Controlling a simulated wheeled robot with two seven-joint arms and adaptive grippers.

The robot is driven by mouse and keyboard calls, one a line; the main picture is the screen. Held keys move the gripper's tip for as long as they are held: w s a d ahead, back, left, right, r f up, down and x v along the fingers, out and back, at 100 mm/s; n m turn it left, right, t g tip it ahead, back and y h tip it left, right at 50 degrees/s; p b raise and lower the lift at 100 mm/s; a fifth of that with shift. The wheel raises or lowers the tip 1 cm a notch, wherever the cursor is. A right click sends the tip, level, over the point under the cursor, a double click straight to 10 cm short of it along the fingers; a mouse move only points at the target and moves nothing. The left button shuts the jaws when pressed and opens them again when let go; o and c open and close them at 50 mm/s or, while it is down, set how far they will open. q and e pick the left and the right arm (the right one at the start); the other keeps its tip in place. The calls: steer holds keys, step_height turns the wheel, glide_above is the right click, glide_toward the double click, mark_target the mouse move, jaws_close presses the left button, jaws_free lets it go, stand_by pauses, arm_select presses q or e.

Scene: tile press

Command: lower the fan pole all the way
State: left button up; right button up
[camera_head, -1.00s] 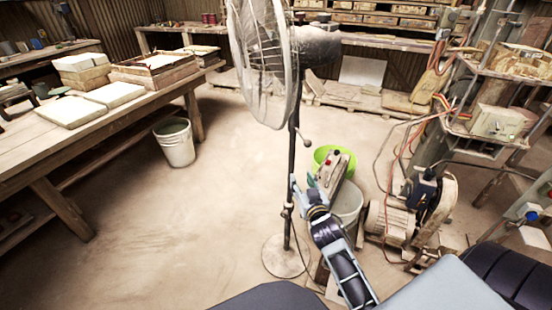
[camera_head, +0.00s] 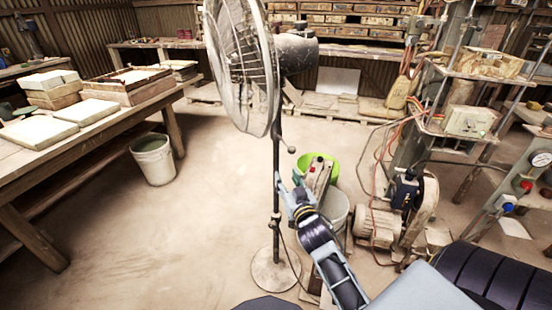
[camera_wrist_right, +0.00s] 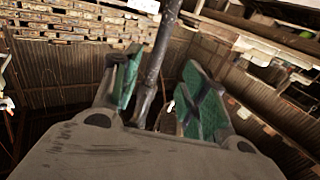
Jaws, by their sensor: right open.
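The standing fan has a round wire-caged head (camera_head: 243,65) on a thin dark pole (camera_head: 277,158) above a round floor base (camera_head: 274,272). A small knobbed lever (camera_head: 291,150) sticks out from the pole's upper part. My right gripper (camera_head: 284,184) is at the pole's middle, below the lever. In the right wrist view, the pole (camera_wrist_right: 162,45) runs up between the spread green-padded fingers of my right gripper (camera_wrist_right: 163,90), nearer the left finger. Whether a finger touches it is unclear. My left gripper is not in view.
A green bowl (camera_head: 319,165), a grey bucket (camera_head: 336,212) and a motor (camera_head: 376,224) stand close right of the pole. A workbench (camera_head: 90,140) with slabs and a white bucket (camera_head: 154,160) are at left. Floor left of the base is clear.

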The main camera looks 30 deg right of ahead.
mark_target(277, 160)
steer(key=shift+b+x, duration=0.45)
steer(key=shift+x, duration=3.65)
steer(key=shift+w+d, duration=0.15)
steer(key=shift+w, duration=0.5)
steer(key=shift+x, duration=1)
steer(key=shift+w+d+f+b, duration=0.1)
steer(key=shift+w+b, duration=0.1)
steer(key=shift+w, duration=0.15)
steer(key=shift+w+d+b, duration=0.1)
steer(key=shift+w+b, duration=0.05)
steer(key=shift+w, duration=0.2)
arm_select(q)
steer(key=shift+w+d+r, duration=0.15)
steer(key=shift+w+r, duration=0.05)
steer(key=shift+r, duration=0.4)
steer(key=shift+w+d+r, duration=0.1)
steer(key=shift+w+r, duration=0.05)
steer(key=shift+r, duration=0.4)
arm_select(e)
steer(key=shift+w, duration=0.15)
